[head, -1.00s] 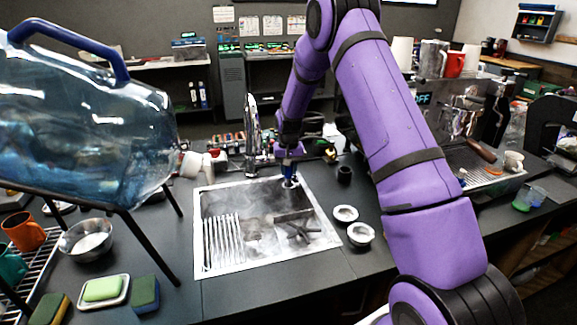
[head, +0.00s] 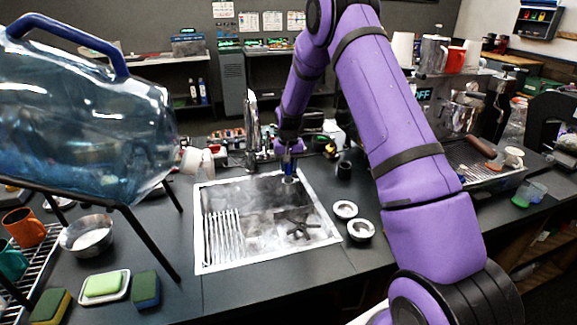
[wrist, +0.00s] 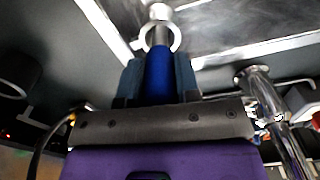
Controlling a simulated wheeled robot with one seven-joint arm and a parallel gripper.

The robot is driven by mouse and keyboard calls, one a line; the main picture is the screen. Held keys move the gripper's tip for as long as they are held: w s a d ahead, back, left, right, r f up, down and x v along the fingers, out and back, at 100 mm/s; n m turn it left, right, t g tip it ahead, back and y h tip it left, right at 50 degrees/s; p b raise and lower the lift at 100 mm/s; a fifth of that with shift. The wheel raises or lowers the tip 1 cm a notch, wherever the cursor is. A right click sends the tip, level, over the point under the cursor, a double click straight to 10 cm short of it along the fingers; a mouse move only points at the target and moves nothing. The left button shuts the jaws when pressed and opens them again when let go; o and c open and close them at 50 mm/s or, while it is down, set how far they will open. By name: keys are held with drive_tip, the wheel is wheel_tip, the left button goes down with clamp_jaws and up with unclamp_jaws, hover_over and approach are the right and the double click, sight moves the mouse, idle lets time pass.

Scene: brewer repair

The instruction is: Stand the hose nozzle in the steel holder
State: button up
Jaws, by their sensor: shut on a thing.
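My gripper (wrist: 158,80) is shut on the blue grip of the hose nozzle (wrist: 159,68). In the head view my gripper (head: 289,153) is over the back right corner of the sink, with the blue nozzle (head: 288,167) pointing down from it. In the wrist view the nozzle's steel stem runs away from the jaws. A bright steel ring (wrist: 175,38) shows at the stem; I cannot tell whether it belongs to the nozzle or is the steel holder. The holder is not clearly seen in the head view.
The sink (head: 225,268) has a ribbed rack inside. A chrome tap (head: 252,125) stands behind it, left of my gripper. A black cup (head: 344,169) and two small round dishes (head: 345,209) are to the right. A large blue water bottle (head: 80,130) lies on a stand at left.

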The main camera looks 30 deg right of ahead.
drive_tip(key=shift+f, duration=0.45)
idle(0.3)
drive_tip(key=o, duration=1.6)
drive_tip(key=shift+o, duration=0.2)
drive_tip(key=shift+r, duration=3.55)
